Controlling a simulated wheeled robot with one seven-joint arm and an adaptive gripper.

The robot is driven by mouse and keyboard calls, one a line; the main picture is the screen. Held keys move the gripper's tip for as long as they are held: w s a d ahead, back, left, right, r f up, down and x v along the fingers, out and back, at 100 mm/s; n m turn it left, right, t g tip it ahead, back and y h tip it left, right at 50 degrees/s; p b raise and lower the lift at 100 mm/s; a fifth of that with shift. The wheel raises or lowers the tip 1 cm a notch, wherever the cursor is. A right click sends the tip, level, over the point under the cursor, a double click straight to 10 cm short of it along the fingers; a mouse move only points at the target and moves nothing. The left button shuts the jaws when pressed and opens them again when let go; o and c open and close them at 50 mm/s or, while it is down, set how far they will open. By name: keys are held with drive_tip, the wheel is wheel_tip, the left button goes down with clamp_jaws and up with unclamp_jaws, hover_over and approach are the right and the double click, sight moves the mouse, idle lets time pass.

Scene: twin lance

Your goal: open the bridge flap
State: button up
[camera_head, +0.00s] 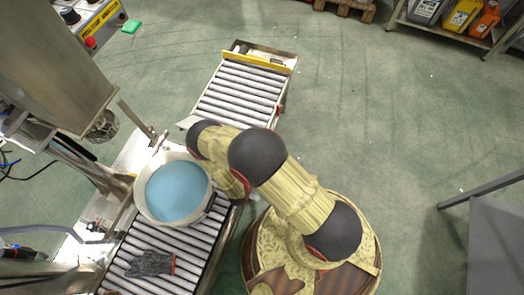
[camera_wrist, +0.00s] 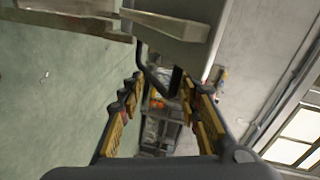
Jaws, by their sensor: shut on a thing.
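In the wrist view a grey metal plate (camera_wrist: 170,22), which looks like the bridge flap, fills the top, with a dark bent handle (camera_wrist: 152,68) below it. My gripper (camera_wrist: 162,82) has its yellow-padded fingers on both sides of the handle's end and is shut on it; the exact contact is hard to see. In the head view my arm covers the gap between the near rollers (camera_head: 150,243) and the far rollers (camera_head: 240,93). A small pale plate edge (camera_head: 187,122) shows beside my arm there. My gripper is hidden in that view.
A white bucket (camera_head: 142,205) of blue liquid stands on the near rollers, close to my arm. A dark glove (camera_head: 150,263) lies in front of it. A filling machine (camera_head: 55,60) stands left. A grey table (camera_head: 495,245) is at right.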

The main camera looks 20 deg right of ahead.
drive_tip(key=shift+w+a+r, duration=0.1)
drive_tip(key=shift+r, duration=2.3)
drive_tip(key=s+a+r+p, duration=0.3)
drive_tip(key=r+p, duration=0.3)
drive_tip(key=r, duration=0.1)
drive_tip(key=shift+a+r, duration=0.2)
drive_tip(key=shift+r, duration=0.15)
drive_tip(key=shift+c, duration=0.5)
